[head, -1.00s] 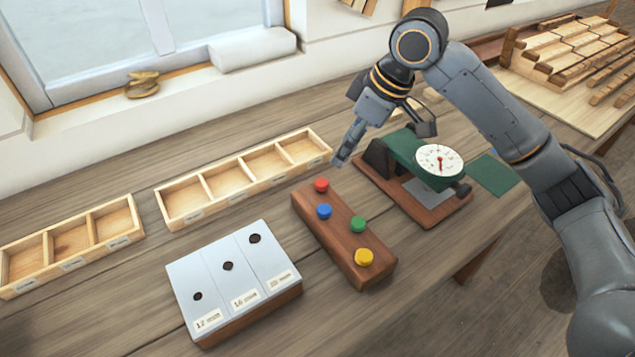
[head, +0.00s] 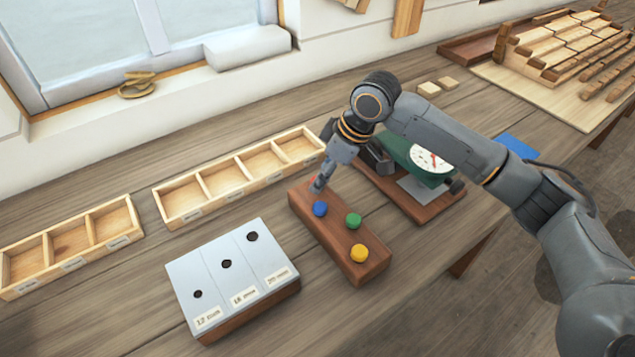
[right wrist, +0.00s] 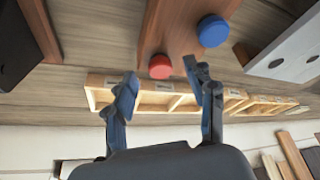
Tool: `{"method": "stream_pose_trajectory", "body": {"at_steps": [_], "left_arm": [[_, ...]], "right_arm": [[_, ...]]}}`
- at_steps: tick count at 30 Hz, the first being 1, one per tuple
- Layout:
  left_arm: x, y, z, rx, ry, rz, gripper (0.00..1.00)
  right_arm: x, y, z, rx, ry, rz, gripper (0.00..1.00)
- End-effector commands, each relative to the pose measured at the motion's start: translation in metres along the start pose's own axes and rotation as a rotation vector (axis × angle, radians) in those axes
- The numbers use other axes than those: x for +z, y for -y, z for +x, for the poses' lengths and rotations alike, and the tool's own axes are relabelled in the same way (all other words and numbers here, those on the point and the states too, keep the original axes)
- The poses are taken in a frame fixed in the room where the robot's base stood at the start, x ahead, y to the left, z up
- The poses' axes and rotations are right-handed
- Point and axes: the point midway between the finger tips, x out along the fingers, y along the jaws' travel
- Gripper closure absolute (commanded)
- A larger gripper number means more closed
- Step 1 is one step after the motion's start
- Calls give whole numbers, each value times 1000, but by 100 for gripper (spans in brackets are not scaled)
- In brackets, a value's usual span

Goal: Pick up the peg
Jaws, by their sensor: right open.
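The wooden peg block (head: 350,250) holds a red, a blue, a green and a yellow peg. The red peg (head: 312,181) is mostly hidden behind my right gripper (head: 317,186). The blue peg (head: 320,209), green peg (head: 353,221) and yellow peg (head: 358,253) stand in a row toward the front. In the right wrist view, my right gripper (right wrist: 162,78) is open, with the red peg (right wrist: 160,67) just past and between its fingertips, and the blue peg (right wrist: 212,31) to the right. I cannot tell whether a finger touches it. My left gripper is out of view.
A plate with holes (head: 232,262) sits left of the peg block. Wooden trays (head: 210,207) line the back near the window. A green gauge with a white dial (head: 430,160) stands close on the right, beside my arm. The front left tabletop is clear.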

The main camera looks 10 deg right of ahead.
Motion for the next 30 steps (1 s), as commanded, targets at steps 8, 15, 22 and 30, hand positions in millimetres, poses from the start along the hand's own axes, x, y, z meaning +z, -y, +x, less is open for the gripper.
{"method": "stream_pose_trajectory", "body": {"at_steps": [8,15,22,30], "left_arm": [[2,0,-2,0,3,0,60],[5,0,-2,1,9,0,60],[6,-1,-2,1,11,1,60],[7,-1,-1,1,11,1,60]], "right_arm": [[0,0,16,1,-1,-2,45],[0,0,16,1,-1,-2,69],[0,0,16,1,-2,-1,86],[-2,0,13,1,-3,-2,86]]}}
